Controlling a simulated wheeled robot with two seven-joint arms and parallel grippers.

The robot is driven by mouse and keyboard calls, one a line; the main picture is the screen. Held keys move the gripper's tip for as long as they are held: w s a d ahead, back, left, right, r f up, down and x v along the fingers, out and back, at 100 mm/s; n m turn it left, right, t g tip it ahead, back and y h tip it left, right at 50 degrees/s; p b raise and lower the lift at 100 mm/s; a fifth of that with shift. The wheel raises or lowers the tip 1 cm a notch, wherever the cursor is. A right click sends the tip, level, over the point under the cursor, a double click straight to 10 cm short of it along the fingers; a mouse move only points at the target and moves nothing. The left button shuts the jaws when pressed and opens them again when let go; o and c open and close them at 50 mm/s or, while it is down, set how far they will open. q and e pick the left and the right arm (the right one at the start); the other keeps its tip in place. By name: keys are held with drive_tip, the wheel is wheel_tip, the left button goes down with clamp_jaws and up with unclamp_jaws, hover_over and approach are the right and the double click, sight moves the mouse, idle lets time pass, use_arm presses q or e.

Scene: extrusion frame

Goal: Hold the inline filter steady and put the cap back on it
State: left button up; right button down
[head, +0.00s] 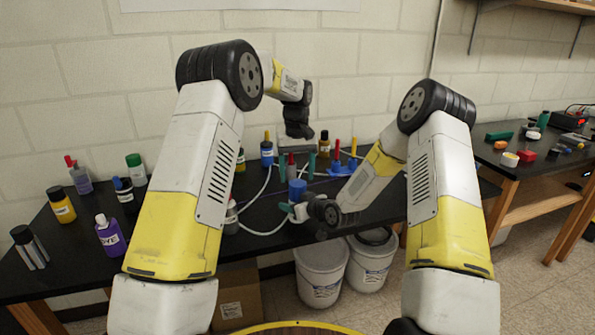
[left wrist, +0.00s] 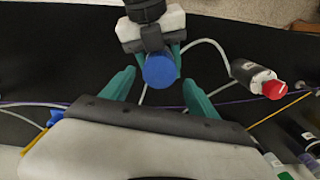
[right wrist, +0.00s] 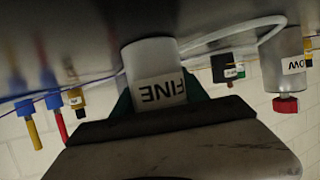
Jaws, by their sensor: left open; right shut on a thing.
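The inline filter (right wrist: 155,65) is a white upright cylinder labelled "FINE" in the right wrist view. My right gripper (head: 298,211) is shut on it, with teal fingers on both sides. The round blue cap (left wrist: 160,70) is seen from above in the left wrist view, over the filter's top. It also shows in the head view (head: 297,189). How firmly it sits on the filter cannot be told. My left gripper (left wrist: 159,77) is open and empty above the cap, its fingertips spread either side of it and apart from it.
A grey canister (left wrist: 250,74) with a red knob stands near the filter. A white hose (head: 262,234) and cables cross the black bench. Several bottles, including a purple one (head: 109,236), stand on the left. White buckets (head: 321,280) are below.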

sight(297, 183)
use_arm(q)
drive_tip(key=shift+s+d+r+n, duration=0.1)
drive_tip(key=shift+s+r+n, duration=0.1)
drive_tip(key=shift+r+n, duration=0.7)
drive_tip(key=shift+f, duration=4)
drive_tip(key=c, duration=1.5)
drive_tip(key=m, duration=0.3)
drive_tip(key=shift+m, duration=0.3)
